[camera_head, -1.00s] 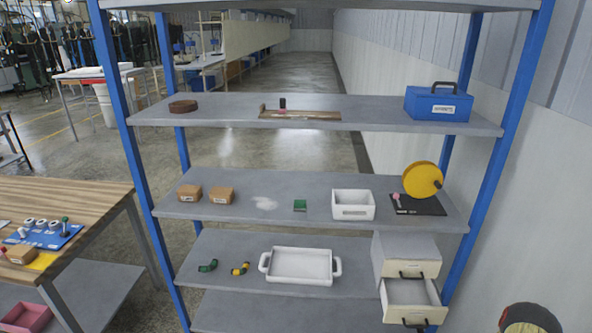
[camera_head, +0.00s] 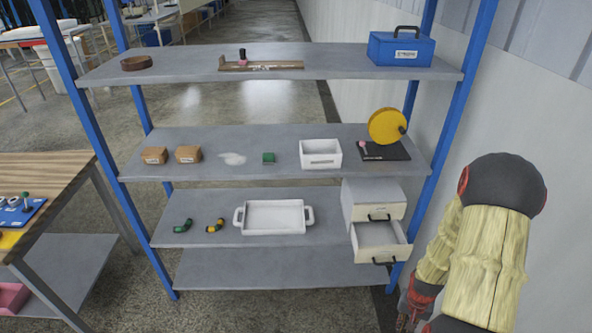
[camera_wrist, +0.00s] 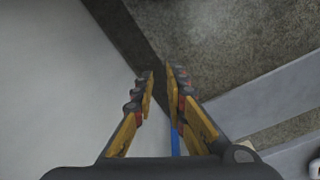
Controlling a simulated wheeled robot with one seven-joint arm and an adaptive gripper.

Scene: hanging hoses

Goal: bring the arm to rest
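My arm (camera_head: 490,230) is at the right of the head view, folded with its rounded elbow up and its lower part hanging down. My gripper (camera_head: 408,322) is at the bottom edge there, pointing down, partly cut off. In the wrist view my gripper (camera_wrist: 161,72) has two yellow and dark fingers with a gap between their tips. Nothing is held between them; floor and wall show beyond.
A blue-posted shelf rack (camera_head: 200,267) stands ahead. Its open drawer (camera_head: 382,240) is left of my arm, close to it in the picture. A pale wall (camera_head: 540,140) is on the right. A wooden table (camera_head: 45,170) stands at the left.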

